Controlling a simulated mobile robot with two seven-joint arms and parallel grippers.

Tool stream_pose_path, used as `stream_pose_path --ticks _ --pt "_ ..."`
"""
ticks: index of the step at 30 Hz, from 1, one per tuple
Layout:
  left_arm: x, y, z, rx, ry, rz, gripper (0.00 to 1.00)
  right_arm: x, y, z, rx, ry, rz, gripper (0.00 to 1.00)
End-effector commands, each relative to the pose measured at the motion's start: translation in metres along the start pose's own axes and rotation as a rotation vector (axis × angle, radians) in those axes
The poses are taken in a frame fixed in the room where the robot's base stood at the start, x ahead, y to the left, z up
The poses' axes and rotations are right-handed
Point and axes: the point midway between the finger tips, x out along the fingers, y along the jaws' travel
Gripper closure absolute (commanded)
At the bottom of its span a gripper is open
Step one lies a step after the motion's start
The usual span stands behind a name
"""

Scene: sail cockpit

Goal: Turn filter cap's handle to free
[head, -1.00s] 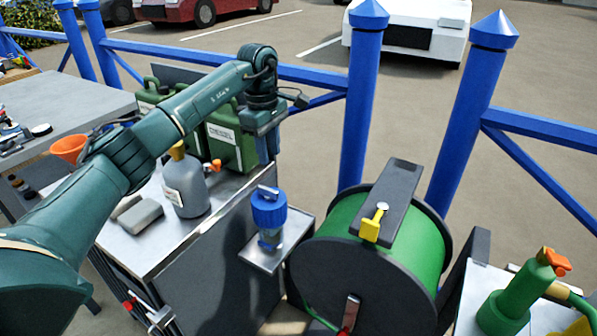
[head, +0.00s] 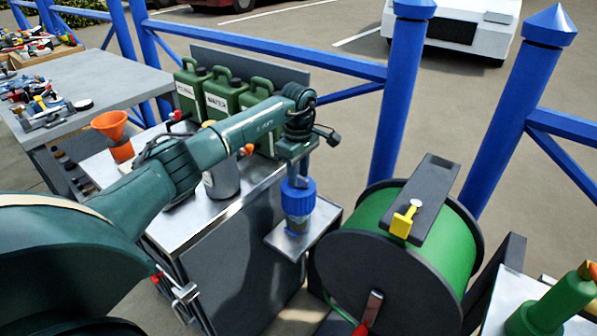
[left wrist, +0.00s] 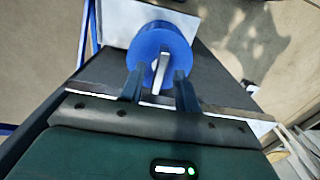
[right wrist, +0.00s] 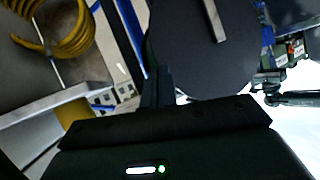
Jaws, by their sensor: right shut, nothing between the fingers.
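The blue filter cap (head: 298,204) stands upright on a small metal shelf (head: 283,247) at the side of the metal cabinet. In the left wrist view the round cap (left wrist: 151,38) shows from above, with its bar handle (left wrist: 177,78) standing between my fingers. My left gripper (head: 296,180) is over the cap, pointing down. Its fingers are open, one on each side of the handle with gaps showing; contact is not clear. My right gripper (right wrist: 157,78) is shut and empty in the right wrist view, away from the cap. It does not show in the head view.
A green hose reel (head: 395,255) stands just right of the shelf. Green canisters (head: 225,97), a grey bottle (head: 221,178) and an orange funnel (head: 111,126) stand on the cabinet. A blue railing (head: 260,55) runs behind.

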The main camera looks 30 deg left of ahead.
Motion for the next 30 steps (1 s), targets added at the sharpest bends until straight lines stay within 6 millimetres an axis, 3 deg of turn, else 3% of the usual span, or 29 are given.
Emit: stream_pose_path --ticks 9,21,30 --pt "0.0033 0.0001 0.0 0.0 0.0 0.001 0.68 0.0001 0.0002 0.0002 0.0 0.0 0.001 1.0" --pt "0.0029 0.0001 -0.0001 0.0 0.0 0.001 1.0 0.0002 0.0005 0.0 0.0 0.0 0.001 1.0" --pt "0.0027 0.0001 -0.0003 -0.005 0.0 0.001 1.0 0.0001 0.0005 -0.0005 0.0 0.001 0.001 1.0"
